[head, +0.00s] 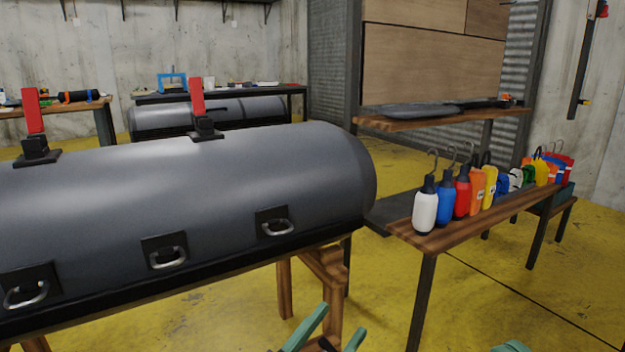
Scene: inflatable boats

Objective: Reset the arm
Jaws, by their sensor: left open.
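My left gripper (343,318) shows at the bottom edge, right of centre. Its two green fingers are spread apart, with nothing seen between them. It is in front of the wooden trestle under the big grey tube, and most of its arm is out of frame. A small green piece (510,347), probably part of my right gripper, just shows at the bottom edge farther right. Its fingers cannot be made out.
A large grey inflatable tube (190,190) with metal rings lies on a wooden trestle (325,280) at the left. A wooden bench (440,236) at the right holds several coloured bottles or bags. Yellow floor (490,300) is open at the lower right.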

